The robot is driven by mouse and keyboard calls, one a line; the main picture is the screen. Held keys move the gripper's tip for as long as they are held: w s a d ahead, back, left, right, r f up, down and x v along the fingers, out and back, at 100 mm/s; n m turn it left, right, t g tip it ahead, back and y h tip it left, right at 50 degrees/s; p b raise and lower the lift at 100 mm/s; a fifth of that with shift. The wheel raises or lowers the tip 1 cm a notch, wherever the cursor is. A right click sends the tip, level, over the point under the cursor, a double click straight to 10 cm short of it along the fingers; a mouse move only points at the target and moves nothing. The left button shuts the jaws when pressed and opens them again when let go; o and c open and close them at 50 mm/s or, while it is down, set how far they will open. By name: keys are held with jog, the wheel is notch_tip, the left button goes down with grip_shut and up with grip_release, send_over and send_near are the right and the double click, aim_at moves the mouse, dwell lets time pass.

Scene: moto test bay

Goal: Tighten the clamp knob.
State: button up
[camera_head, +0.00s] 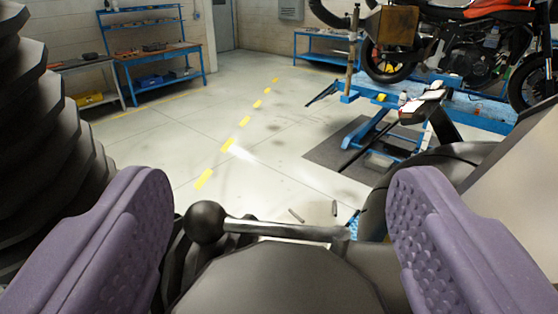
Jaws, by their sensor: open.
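My gripper (280,215) is open, with one purple ridged finger pad at the left and one at the right of the view. The clamp knob (206,222), a black ball on the end of a grey metal lever (285,230), shows between the fingers. It appears closer to the left finger, with a narrow gap in the picture. The lever runs right from the ball to a dark pivot near the right finger. I cannot tell whether the knob lies at the same depth as the fingertips.
Large dark rounded parts fill the bottom middle, and a black ribbed form (45,150) stands at the left. A motorcycle (475,60) stands on a blue lift (465,112) at the right back. Blue workbenches (160,53) line the far wall. The middle floor is mostly clear.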

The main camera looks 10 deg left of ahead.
jog(key=shift+c, duration=0.3)
jog(key=c, duration=0.9)
jog(key=shift+f, duration=0.1)
